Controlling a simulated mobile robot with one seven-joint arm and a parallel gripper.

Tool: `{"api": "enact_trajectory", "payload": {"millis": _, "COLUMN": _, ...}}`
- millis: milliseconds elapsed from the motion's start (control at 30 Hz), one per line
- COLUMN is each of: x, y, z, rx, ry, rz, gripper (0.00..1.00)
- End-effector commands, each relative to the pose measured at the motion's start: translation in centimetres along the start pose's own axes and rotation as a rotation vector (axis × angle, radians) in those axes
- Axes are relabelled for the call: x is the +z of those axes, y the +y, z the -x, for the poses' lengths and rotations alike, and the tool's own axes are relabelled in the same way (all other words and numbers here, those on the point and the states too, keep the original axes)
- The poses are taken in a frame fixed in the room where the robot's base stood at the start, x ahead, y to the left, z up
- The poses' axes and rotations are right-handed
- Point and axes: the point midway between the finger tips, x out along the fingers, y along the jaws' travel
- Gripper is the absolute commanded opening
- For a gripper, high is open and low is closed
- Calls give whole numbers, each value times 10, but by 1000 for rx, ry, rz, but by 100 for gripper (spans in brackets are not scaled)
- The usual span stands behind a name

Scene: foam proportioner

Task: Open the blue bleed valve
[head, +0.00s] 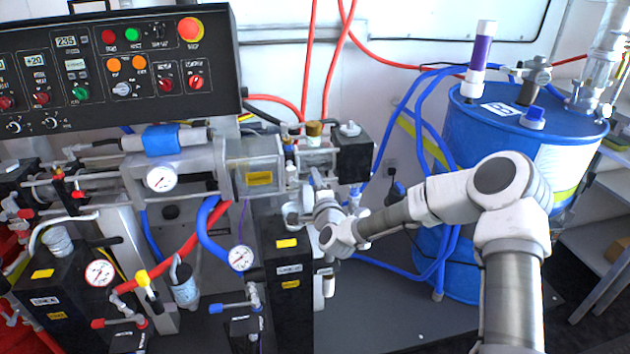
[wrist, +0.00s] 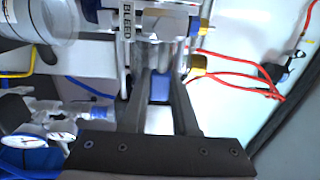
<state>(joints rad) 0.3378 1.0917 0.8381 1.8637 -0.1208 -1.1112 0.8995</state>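The blue bleed valve handle (wrist: 160,87) shows in the wrist view as a small blue block below a pipe, beside a vertical BLEED label (wrist: 126,22). My gripper (wrist: 161,82) has its two dark fingers on either side of the blue handle. The handle fills the narrow gap between the fingertips, and the fingers look closed on it. In the head view my gripper (head: 317,182) reaches up at the middle of the machine, left of a black block (head: 353,158). The blue handle cannot be made out there, hidden by the gripper and fittings.
A control panel (head: 110,70) stands at the upper left. Pipes and gauges (head: 161,179) crowd the left side of my gripper. A blue drum (head: 520,125) with blue hoses (head: 398,125) stands at the right behind my arm. Red hoses (wrist: 240,88) run right of the fingers.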

Motion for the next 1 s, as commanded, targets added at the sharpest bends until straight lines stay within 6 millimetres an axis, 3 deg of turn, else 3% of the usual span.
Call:
{"api": "enact_trajectory", "payload": {"millis": 33, "x": 0, "y": 0, "z": 0, "rx": 0, "ry": 0, "rz": 0, "gripper": 11}}
{"api": "enact_trajectory", "payload": {"millis": 100, "x": 0, "y": 0, "z": 0, "rx": 0, "ry": 0, "rz": 0, "gripper": 0}}
{"api": "enact_trajectory", "payload": {"millis": 1000, "x": 0, "y": 0, "z": 0, "rx": -1, "ry": 0, "rz": 0, "gripper": 0}}
